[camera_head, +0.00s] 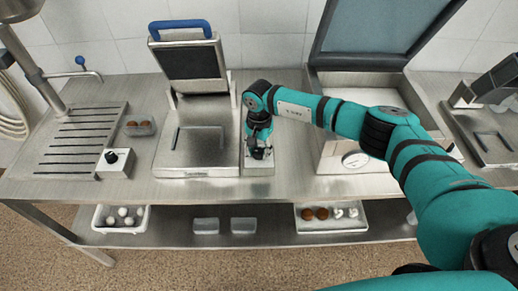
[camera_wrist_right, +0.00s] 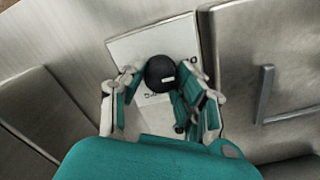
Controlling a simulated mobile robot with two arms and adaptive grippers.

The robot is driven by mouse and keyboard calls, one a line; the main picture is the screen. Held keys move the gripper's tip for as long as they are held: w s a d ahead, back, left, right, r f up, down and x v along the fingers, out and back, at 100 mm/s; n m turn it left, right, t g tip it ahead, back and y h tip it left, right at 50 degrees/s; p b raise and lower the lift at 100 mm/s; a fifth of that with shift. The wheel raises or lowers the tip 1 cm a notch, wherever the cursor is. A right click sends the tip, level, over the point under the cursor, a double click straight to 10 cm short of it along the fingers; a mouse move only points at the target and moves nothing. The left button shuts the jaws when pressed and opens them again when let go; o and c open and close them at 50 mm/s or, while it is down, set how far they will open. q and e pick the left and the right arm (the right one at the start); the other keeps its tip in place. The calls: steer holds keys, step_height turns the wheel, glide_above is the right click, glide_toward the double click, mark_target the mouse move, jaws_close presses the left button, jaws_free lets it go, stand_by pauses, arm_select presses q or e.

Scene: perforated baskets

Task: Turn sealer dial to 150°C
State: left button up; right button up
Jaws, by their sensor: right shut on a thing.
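The sealer (camera_head: 195,150) stands at the back of the steel bench in the head view, its lid raised with a blue handle on top. A narrow control panel (camera_head: 258,170) adjoins its right side. My right gripper (camera_head: 259,152) reaches down over this panel and mostly hides the dial there. In the right wrist view the round black dial (camera_wrist_right: 160,74) with a pale pointer mark sits on the light panel. My right gripper (camera_wrist_right: 158,92) has its fingers on both sides of the dial and is shut on it. Scale markings are partly hidden and unreadable. My left gripper is not in view.
A small white box with a black knob (camera_head: 115,162) stands left of the sealer. A clear container (camera_head: 140,127) of brown items is behind it. A larger lidded machine (camera_head: 350,160) with a gauge stands to the right. The lower shelf (camera_head: 180,238) holds trays.

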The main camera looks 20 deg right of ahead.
jaws_close()
steer(key=m+b, duration=0.3)
steer(key=m, duration=0.1)
steer(key=shift+f+b, duration=0.15)
steer(key=shift+b, duration=0.15)
steer(key=m+b, duration=0.2)
steer(key=m, duration=0.1)
steer(key=shift+m, duration=0.3)
steer(key=m+b, duration=0.2)
steer(key=m, duration=0.1)
steer(key=shift+m+b, duration=0.3)
steer(key=m+b, duration=0.3)
steer(key=m, duration=0.3)
steer(key=m+b, duration=0.1)
steer(key=m, duration=0.2)
steer(key=shift+m, duration=0.4)
steer(key=shift+r+m+b, duration=0.25)
steer(key=shift+m+b, duration=0.3)
steer(key=shift+m, duration=0.85)
